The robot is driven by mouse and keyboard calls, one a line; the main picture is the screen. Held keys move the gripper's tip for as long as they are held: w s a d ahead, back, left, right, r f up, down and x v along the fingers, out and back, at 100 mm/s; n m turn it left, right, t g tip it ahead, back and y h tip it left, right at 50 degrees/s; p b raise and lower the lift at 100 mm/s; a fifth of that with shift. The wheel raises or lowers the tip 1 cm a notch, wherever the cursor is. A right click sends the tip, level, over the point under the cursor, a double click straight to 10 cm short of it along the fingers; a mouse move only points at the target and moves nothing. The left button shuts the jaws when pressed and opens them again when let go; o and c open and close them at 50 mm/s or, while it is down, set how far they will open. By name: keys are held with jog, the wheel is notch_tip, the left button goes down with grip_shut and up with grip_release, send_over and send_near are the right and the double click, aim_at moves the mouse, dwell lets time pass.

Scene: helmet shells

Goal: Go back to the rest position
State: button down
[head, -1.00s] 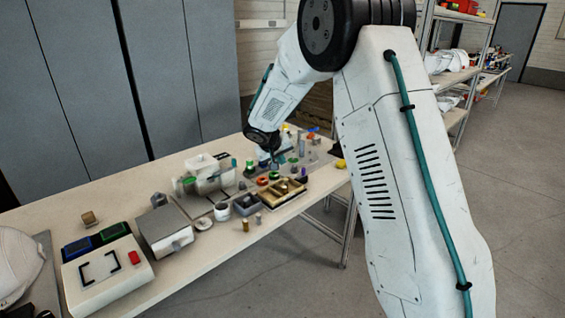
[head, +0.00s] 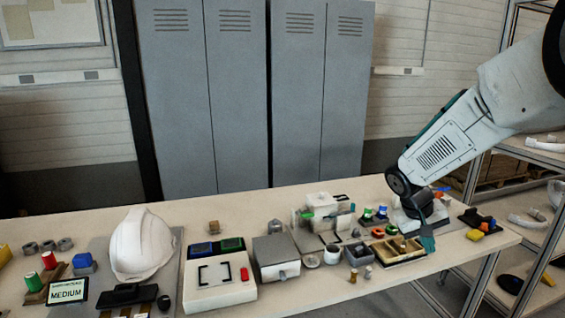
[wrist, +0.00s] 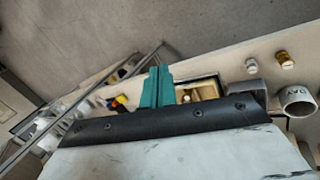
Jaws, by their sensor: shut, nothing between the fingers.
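My gripper (head: 428,243) is at the right part of the workbench in the head view, low over the near side by the wooden compartment tray (head: 378,252). Its teal fingers (wrist: 157,88) show in the wrist view, together and with nothing between them. My white arm comes in from the upper right and hides part of the bench behind the wrist. I cannot tell how far above the bench the fingertips are.
Small pegs (head: 352,277) stand near the front edge. Metal shelving (head: 540,150) is at the right; grey lockers (head: 200,100) stand behind.

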jog(key=s+a+r+y, duration=0.1)
jog(key=s+a+r, duration=0.2)
jog(key=s, duration=0.7)
jog(key=s+a+r+t+y, duration=0.1)
jog(key=s+a+r+y, duration=0.1)
jog(key=s, duration=0.8)
jog(key=s+a+r+y, duration=0.2)
jog(key=s+a+r, duration=0.3)
jog(key=s, duration=0.6)
jog(key=shift+r, duration=0.85)
